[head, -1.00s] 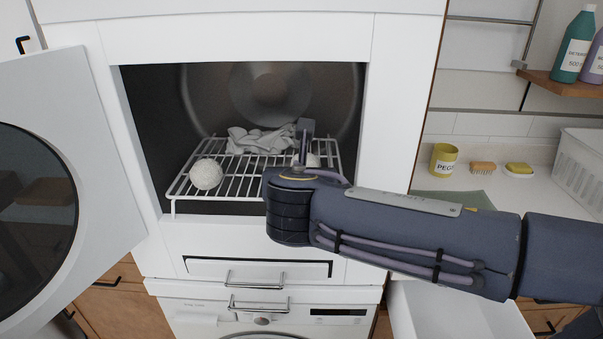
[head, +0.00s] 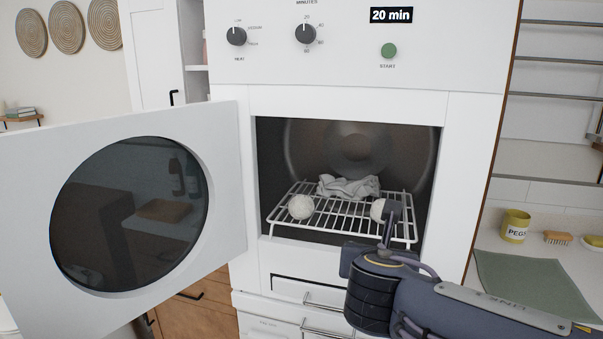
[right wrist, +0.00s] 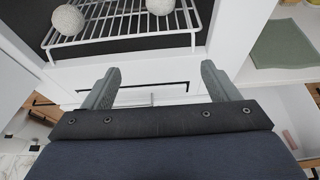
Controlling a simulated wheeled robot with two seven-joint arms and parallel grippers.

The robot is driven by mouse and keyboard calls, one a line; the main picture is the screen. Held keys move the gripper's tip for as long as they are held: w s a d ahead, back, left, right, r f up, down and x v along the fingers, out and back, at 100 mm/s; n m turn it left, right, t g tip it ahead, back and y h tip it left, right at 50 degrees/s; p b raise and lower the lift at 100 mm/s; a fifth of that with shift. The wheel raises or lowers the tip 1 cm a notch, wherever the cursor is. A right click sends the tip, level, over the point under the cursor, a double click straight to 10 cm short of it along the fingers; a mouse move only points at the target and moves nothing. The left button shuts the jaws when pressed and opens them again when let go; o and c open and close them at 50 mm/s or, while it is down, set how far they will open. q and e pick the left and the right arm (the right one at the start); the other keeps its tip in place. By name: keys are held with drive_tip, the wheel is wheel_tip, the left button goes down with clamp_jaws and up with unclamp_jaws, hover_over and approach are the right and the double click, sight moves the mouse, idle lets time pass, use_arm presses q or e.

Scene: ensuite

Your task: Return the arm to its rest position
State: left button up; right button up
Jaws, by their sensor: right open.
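My right arm comes in from the lower right of the head view. My right gripper (head: 392,225) is in front of the dryer opening, near the right front of the wire rack. In the right wrist view its two fingers (right wrist: 158,88) are apart with nothing between them. The white wire rack (head: 322,209) sits in the open dryer (head: 470,180). It holds two white balls, one at the left (head: 301,207) and one at the right (head: 378,210), and a crumpled pale cloth (head: 348,187) behind them. My left gripper is not in view.
The dryer door (head: 222,190) stands wide open at the left. Above are two knobs, a green start button (head: 388,50) and a display reading 20 min (head: 391,15). The right counter holds a yellow peg pot (head: 515,226), a brush (head: 558,238) and a green mat (head: 530,285).

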drive_tip(key=s+d+f+m+g+y, duration=0.2)
drive_tip(key=s+d+f+m+g, duration=0.4)
drive_tip(key=s+d+f+m, duration=0.75)
drive_tip(key=s+a+f+m+y, duration=0.2)
drive_tip(key=s+m, duration=0.4)
drive_tip(key=m, duration=0.4)
drive_tip(key=s+a+f+m+g+y, duration=0.1)
drive_tip(key=s+a+f+m+y, duration=0.1)
drive_tip(key=s+m, duration=0.4)
drive_tip(key=a+m+y, duration=0.1)
drive_tip(key=a+m, duration=0.1)
drive_tip(key=m, duration=0.3)
drive_tip(key=shift+a+f, duration=0.2)
drive_tip(key=shift+f, duration=0.15)
